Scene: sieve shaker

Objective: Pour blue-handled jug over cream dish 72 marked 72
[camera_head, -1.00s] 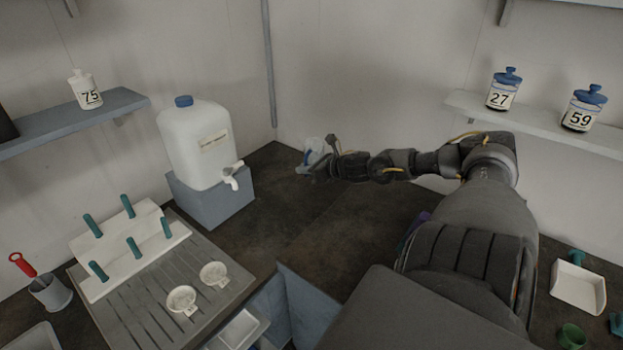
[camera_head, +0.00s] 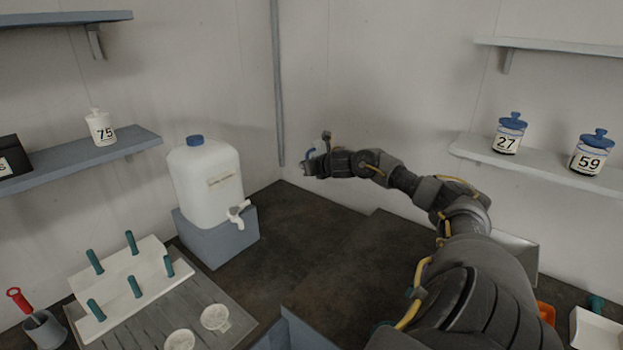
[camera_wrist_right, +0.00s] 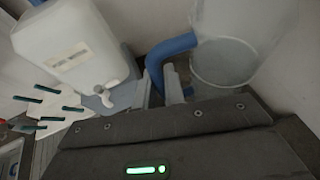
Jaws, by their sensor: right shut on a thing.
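The blue-handled jug (camera_wrist_right: 228,58) is clear. In the right wrist view its blue handle (camera_wrist_right: 168,46) is between my right gripper's fingers (camera_wrist_right: 162,86), which are shut on it. In the head view my right gripper (camera_head: 312,166) is in front of the back wall, above the worktop, and mostly hides the jug. Two cream dishes, one nearer the middle (camera_head: 215,318) and one at the bottom edge (camera_head: 180,341), sit on the grooved board. I cannot read any 72 on either dish. My left gripper is out of view.
A white tap container (camera_head: 207,185) stands on a grey-blue block (camera_head: 220,240) left of my right gripper. A white rack with teal pegs (camera_head: 140,290) is at lower left. Jars 27 (camera_head: 508,136) and 59 (camera_head: 588,157) stand on the right shelf. The dark worktop (camera_head: 320,235) has clear space.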

